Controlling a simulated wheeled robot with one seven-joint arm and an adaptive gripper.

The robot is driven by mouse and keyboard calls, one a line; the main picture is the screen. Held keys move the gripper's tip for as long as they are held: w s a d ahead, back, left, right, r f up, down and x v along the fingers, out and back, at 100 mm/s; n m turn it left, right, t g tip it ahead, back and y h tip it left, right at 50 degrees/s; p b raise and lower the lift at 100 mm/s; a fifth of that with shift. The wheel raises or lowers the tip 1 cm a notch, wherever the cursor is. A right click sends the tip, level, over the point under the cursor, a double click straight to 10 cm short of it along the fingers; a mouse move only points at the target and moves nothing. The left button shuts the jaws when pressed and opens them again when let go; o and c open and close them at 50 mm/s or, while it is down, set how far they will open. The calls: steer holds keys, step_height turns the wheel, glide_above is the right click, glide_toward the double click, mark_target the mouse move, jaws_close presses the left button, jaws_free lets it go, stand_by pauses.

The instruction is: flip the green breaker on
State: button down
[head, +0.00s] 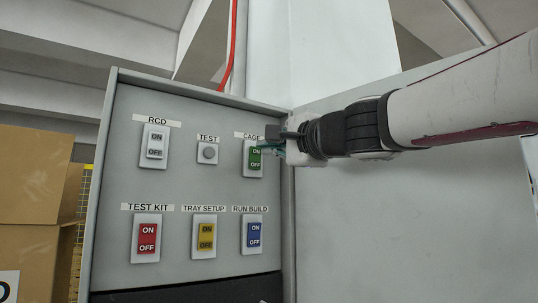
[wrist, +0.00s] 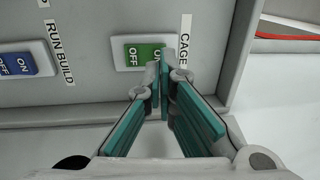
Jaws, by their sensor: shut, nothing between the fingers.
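The green breaker (head: 255,162) is a rocker marked ON above OFF, in a white frame under the CAGE label on the grey panel. In the wrist view the green breaker (wrist: 140,53) appears sideways, with its OFF end clear. My gripper (head: 268,148) is shut and empty, its fingertips at the ON end of the breaker. In the wrist view my gripper (wrist: 161,70) has its teal fingers together and covers part of the ON end. I cannot tell whether the tips touch the rocker or which way it is tilted.
The panel also carries an RCD switch (head: 155,146), a TEST button (head: 208,153), a red breaker (head: 147,238), a yellow breaker (head: 205,236) and a blue breaker (head: 253,235). An open grey door (head: 400,220) stands right of the panel, behind my arm. Cardboard boxes (head: 32,180) are at left.

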mark_target(256, 148)
steer(key=shift+p+x, duration=0.4)
steer(key=shift+x, duration=1.35)
steer(key=shift+w+a+r+p, duration=0.1)
steer(key=shift+r+p, duration=0.1)
steer(key=shift+p, duration=0.35)
